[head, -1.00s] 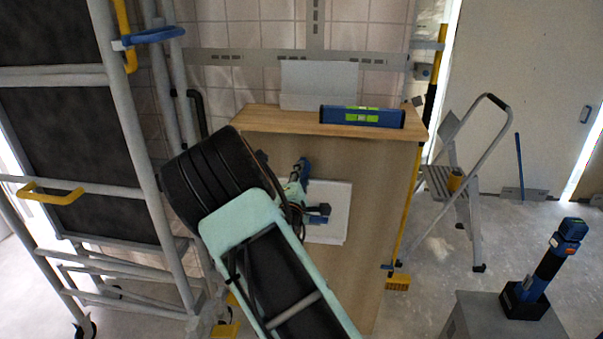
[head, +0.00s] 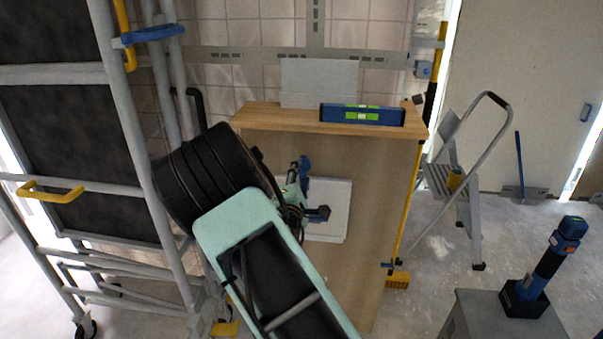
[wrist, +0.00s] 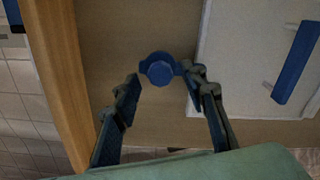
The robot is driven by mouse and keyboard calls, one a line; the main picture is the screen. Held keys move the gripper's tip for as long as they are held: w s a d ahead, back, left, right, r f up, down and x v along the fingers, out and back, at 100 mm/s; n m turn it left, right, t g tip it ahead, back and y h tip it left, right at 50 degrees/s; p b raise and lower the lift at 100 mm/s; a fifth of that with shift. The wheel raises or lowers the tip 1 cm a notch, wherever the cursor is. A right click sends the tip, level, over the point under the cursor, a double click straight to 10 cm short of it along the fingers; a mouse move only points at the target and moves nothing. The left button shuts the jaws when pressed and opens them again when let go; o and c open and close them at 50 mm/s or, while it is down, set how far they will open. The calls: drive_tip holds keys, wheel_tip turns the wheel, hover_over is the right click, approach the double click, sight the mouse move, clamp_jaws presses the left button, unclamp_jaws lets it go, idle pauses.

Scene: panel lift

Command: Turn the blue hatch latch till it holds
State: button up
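My gripper (wrist: 162,85) is open, one finger on each side of the latch. The right fingertip is close to the tab; I cannot tell if it touches. The left finger is apart from the knob. In the head view the hatch (head: 335,200) shows on the cabinet front, and my arm hides the latch.
A blue level (head: 362,115) lies on the cabinet top (head: 275,117). A scaffold frame (head: 130,130) stands close at left.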

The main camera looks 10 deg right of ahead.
drive_tip(key=v, duration=1)
drive_tip(key=shift+s, duration=0.2)
drive_tip(key=shift+a+r, duration=0.1)
